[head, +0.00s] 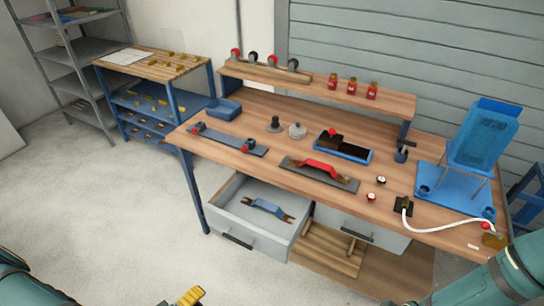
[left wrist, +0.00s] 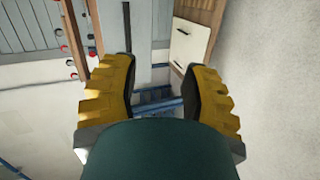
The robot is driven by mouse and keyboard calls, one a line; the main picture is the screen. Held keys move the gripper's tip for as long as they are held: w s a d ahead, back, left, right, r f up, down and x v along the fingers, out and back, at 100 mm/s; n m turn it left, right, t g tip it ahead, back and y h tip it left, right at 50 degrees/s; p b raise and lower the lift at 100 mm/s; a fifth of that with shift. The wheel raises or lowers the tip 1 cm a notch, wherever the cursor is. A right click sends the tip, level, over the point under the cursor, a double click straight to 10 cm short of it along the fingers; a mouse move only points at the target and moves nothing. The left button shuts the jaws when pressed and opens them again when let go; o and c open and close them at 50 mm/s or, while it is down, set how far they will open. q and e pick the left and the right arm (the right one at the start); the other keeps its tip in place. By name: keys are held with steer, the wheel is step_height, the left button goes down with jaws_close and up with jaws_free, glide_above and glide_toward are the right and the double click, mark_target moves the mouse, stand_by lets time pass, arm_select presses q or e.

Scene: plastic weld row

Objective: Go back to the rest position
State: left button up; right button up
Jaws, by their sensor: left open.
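My left gripper (head: 187,298) shows only as a yellow fingertip at the bottom edge of the head view, over the floor and well in front of the workbench (head: 250,115). In the left wrist view both yellow fingers of the left gripper (left wrist: 160,92) are spread wide apart. Nothing is held between them. A teal part of my right arm (head: 490,285) comes in at the lower right of the head view, close to the bench's front right corner.
A grey drawer (head: 245,238) stands open below the bench, with a blue part (head: 268,207) in it. A blue hopper (head: 485,135) stands at the right. Shelves are at the far left. The left foreground floor is clear.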

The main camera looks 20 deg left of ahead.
arm_select(q)
steer(key=w+d+m+g+h, duration=0.3)
steer(key=w+d+m+g, duration=0.5)
steer(key=w+d, duration=0.3)
steer(key=s+d+r+m+g+y, duration=0.1)
steer(key=d+r+m+g, duration=0.3)
steer(key=d, duration=0.8)
steer(key=shift+s+d+r+m+y, duration=0.15)
steer(key=shift+d+r+m+y, duration=0.2)
steer(key=shift+m, duration=0.35)
